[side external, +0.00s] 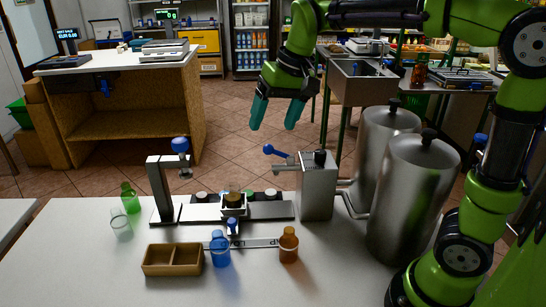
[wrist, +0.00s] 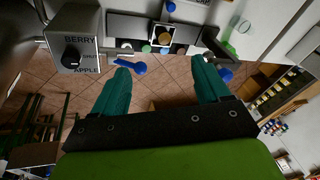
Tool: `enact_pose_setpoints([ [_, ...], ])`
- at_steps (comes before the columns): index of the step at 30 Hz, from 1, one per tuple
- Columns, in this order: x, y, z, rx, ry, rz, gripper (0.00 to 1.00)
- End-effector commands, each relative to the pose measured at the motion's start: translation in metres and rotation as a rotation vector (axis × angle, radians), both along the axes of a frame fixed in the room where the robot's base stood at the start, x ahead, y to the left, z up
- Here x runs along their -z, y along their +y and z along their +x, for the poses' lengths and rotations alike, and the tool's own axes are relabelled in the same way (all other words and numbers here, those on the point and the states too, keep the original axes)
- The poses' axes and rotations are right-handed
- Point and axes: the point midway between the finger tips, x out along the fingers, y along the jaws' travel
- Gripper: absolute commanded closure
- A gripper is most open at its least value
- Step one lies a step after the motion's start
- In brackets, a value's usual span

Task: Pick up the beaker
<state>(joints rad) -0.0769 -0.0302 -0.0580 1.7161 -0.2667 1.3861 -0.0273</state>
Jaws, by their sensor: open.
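A clear glass vessel that looks like the beaker (side external: 121,225) stands upright on the white table at the left, beside a green bottle (side external: 130,199). In the wrist view the clear vessel (wrist: 229,48) is at the upper right, partly seen. A small cup of dark contents (side external: 233,201) sits in the holder in the middle of the metal fixture; I cannot tell whether it is a beaker too. My gripper (side external: 276,114) is open and empty, high above and behind the fixture, apart from everything. Its two teal fingers also show in the wrist view (wrist: 161,70).
A metal dispenser box (side external: 318,190) with a blue lever and two steel tanks (side external: 414,190) stand at the right. A post with a blue knob (side external: 163,190) rises at the left. A wooden tray (side external: 172,259), blue bottle (side external: 220,251) and amber bottle (side external: 288,246) are in front.

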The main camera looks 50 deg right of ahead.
Motion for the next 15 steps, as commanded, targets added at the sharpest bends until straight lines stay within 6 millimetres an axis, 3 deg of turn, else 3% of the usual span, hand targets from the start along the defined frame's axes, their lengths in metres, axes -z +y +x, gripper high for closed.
enact_pose_setpoints([
  [1,0.005,0.001,0.021,0.005,0.041,-0.011,0.25],
  [6,0.026,0.005,0.077,0.036,0.160,-0.054,0.25],
  [10,0.047,0.010,0.108,0.062,0.230,-0.084,0.25],
  [15,0.065,0.015,0.128,0.085,0.278,-0.109,0.25],
])
